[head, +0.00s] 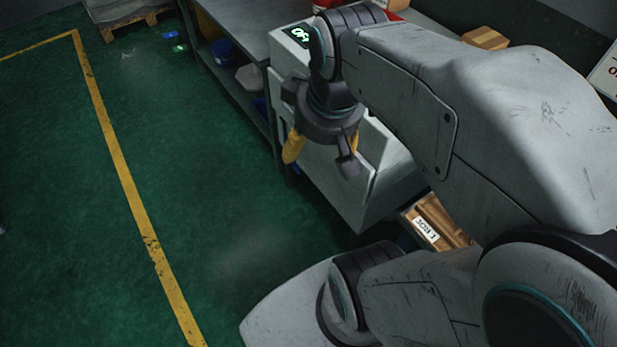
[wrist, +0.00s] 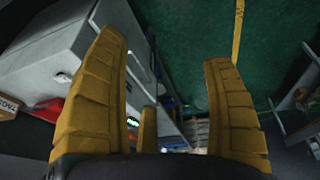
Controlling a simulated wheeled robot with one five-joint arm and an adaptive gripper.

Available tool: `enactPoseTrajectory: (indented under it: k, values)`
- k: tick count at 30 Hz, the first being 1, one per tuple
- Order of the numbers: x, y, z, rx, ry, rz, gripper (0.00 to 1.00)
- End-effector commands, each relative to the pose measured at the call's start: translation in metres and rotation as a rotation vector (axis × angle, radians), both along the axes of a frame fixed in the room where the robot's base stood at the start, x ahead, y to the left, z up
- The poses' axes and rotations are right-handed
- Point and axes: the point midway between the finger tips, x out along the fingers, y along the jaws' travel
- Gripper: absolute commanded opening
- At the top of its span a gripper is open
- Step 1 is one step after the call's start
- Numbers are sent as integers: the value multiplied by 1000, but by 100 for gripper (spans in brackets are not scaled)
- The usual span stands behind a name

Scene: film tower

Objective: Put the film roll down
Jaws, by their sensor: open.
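My gripper (head: 322,147) hangs beside the front of a white cabinet in the head view. Its yellow fingers are partly hidden behind its own dark housing. In the wrist view my gripper (wrist: 165,50) is open, with its fingers wide apart and nothing between them. I cannot make out a film roll in either view.
The white cabinet (head: 335,180) has a green lit display (head: 299,34). A grey workbench (head: 235,25) with a lower shelf of containers stands behind it. A labelled wooden box (head: 440,225) is low at right. The green floor (head: 190,150) at left is mostly clear.

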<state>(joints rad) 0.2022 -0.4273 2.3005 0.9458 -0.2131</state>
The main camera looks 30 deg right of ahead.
Motion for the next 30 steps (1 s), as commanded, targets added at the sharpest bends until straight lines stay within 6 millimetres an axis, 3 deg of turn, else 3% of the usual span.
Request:
enactPoseTrajectory:
  k: [3, 9, 30]
  values:
    - [-22, 26, -11, 28, -28, 9, 75]
    - [-42, 43, -22, 60, -49, 4, 75]
    - [-46, 45, -25, 66, -52, 0, 75]
